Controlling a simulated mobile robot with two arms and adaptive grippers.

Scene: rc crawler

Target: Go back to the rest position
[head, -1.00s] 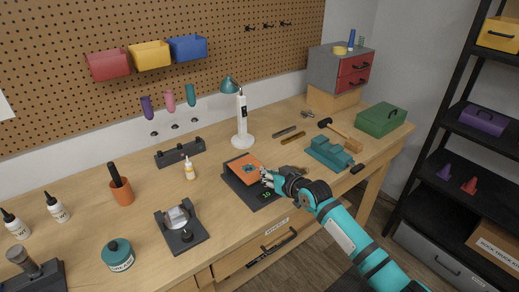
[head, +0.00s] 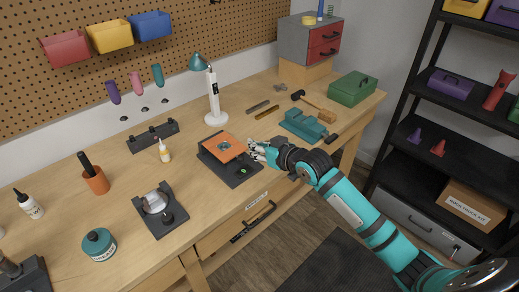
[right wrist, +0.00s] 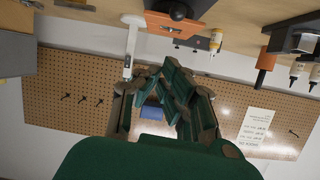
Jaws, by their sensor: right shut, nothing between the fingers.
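My right gripper (head: 257,152) is shut and empty at the right edge of a black scale (head: 232,173). A flat orange piece (head: 223,149) with a round grey part on it rests on the scale. The fingertips look apart from the orange piece. The scale has a small green readout, too small to read surely. The right wrist view shows the gripper's dark green fingers (right wrist: 183,95) close together, with the orange piece (right wrist: 172,25) beyond them near the top edge. My left gripper is in neither view.
A teal vise (head: 303,125), a mallet (head: 318,110) and a green toolbox (head: 353,89) stand right of the scale. A white lamp (head: 212,100) stands behind it. A black stand (head: 160,215) is to its left. Open floor lies before the bench; a black shelf (head: 420,166) stands right.

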